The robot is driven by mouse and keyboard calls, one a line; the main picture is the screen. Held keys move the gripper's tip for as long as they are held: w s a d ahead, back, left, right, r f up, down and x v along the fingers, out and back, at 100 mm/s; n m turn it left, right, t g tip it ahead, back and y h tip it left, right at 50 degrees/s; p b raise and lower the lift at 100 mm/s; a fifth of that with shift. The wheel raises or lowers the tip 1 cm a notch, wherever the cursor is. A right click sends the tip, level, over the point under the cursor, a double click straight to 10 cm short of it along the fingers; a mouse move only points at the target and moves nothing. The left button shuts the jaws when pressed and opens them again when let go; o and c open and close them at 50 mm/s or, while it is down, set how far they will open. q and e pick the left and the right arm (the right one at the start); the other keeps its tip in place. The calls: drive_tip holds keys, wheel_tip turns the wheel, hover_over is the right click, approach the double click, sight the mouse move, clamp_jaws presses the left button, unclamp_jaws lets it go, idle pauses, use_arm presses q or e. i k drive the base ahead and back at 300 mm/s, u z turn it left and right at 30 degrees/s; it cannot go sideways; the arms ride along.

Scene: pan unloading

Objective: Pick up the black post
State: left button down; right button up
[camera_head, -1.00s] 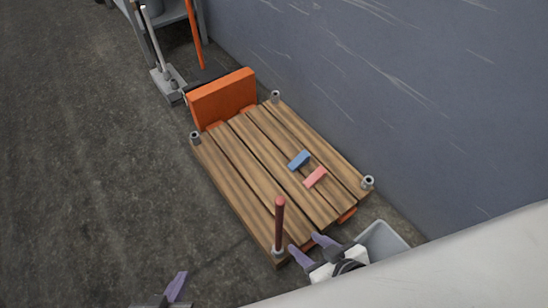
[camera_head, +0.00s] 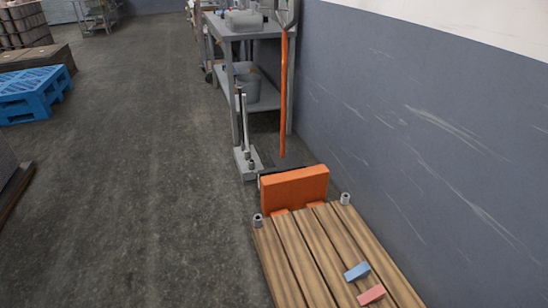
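A thin black post (camera_head: 239,112) stands upright in a grey holder (camera_head: 246,174) on the floor, in front of the grey table. A pale grey post (camera_head: 246,125) stands close beside it in the same holder, along with short grey pieces. The lower part of the black post is partly hidden. Neither of my grippers shows in the head view now.
A grey table (camera_head: 250,93) stands behind the holder.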

sight(241, 91)
drive_tip(key=u, duration=1.05)
drive_tip(key=i, duration=6.05)
drive_tip(key=z, duration=2.85)
drive_tip(key=i, duration=0.85)
